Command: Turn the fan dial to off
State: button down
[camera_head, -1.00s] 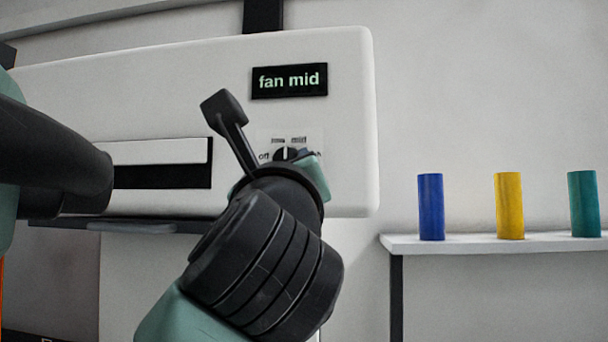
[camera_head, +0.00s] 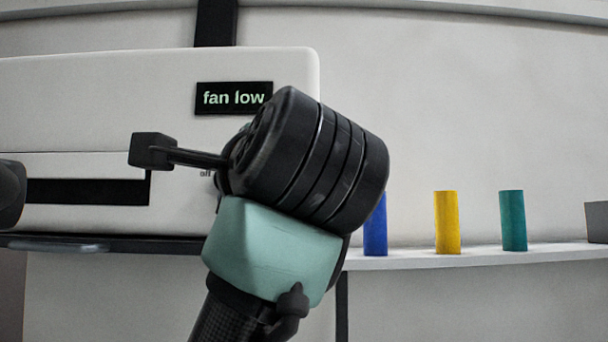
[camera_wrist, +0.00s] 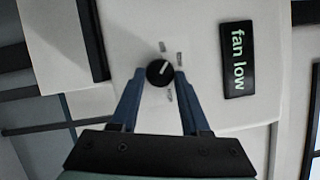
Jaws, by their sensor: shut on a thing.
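The fan dial (camera_wrist: 160,73) is a round black knob with a white pointer line, on the front of a white machine (camera_head: 75,110). In the wrist view the pointer slants toward the upper right, with small labels around the knob. My gripper (camera_wrist: 160,76) has one finger on each side of the knob and is shut on it. In the head view the dial is hidden behind my wrist, and only a small "off" label (camera_head: 205,173) shows. The display (camera_head: 234,98) reads "fan low" and also shows in the wrist view (camera_wrist: 238,59).
A shelf (camera_head: 460,256) at the right holds a blue cylinder (camera_head: 375,228), a yellow cylinder (camera_head: 447,222) and a teal cylinder (camera_head: 512,220). A grey block (camera_head: 597,222) is at its right end. A dark slot (camera_head: 85,190) is in the machine's front, left of my wrist.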

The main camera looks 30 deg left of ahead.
jog(key=n, duration=0.2)
jog(key=n+g+h+p, duration=0.1)
jog(key=n, duration=0.1)
jog(key=shift+r+p, duration=0.3)
jog(key=shift+r, duration=0.05)
jog(key=shift+n, duration=0.3)
jog(key=shift+c, duration=1.9)
grip_release()
jog(key=shift+f, duration=0.1)
jog(key=b+v, duration=0.6)
jog(key=v, duration=0.7)
jog(key=shift+r+b, duration=0.25)
jog(key=shift+b, duration=0.05)
